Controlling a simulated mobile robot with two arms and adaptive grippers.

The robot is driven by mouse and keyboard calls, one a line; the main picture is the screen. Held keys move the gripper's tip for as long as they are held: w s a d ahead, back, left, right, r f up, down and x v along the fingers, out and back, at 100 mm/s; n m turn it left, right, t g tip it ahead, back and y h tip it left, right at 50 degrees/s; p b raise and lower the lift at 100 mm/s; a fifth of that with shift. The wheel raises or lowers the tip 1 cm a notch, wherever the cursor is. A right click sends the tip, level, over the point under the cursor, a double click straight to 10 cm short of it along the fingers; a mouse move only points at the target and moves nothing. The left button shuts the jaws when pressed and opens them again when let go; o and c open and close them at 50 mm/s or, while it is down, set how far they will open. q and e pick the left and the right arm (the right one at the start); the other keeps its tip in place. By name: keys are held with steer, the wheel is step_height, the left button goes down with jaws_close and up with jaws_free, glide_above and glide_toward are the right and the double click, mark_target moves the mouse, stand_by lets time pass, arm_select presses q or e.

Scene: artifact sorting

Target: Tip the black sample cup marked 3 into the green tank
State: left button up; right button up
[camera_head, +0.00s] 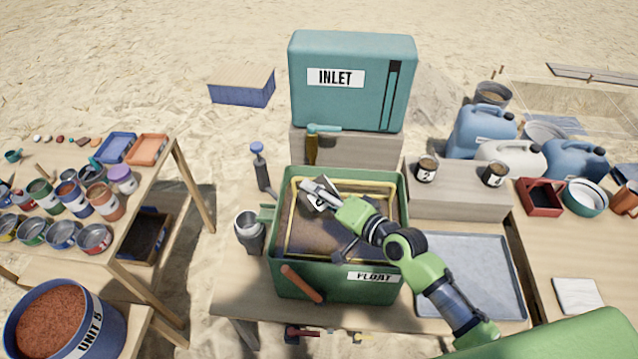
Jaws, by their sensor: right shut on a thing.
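The green tank (398,215), labelled FLOAT, stands on the wooden table with an open top, a yellow inner frame and brown contents. My right gripper (319,192) reaches in from the right, over the tank's opening. It is shut on a small black cup (322,205) with a white label. The cup looks tilted over the tank; the mark on its label cannot be read clearly, and the gripper partly hides it. I cannot tell whether anything is pouring out. My left gripper is not in view.
Two dark labelled cups, one marked 2 (426,170) and another (495,174), stand on a wooden block (455,200). A teal INLET box (350,105) stands behind the tank. A grey tray (480,285) lies right; a metal cylinder (248,235) stands left.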

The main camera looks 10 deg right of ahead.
steer(key=r+n+h+p, duration=0.1)
steer(key=p, duration=0.2)
steer(key=shift+a+r+n, duration=0.1)
steer(key=shift+n, duration=0.3)
steer(key=shift+n+h, duration=0.4)
steer(key=n+h, duration=0.2)
steer(key=n, duration=0.1)
steer(key=shift+r, duration=0.3)
steer(key=n+h, duration=0.1)
steer(key=r+n+h, duration=0.1)
steer(key=shift+n+t, duration=0.4)
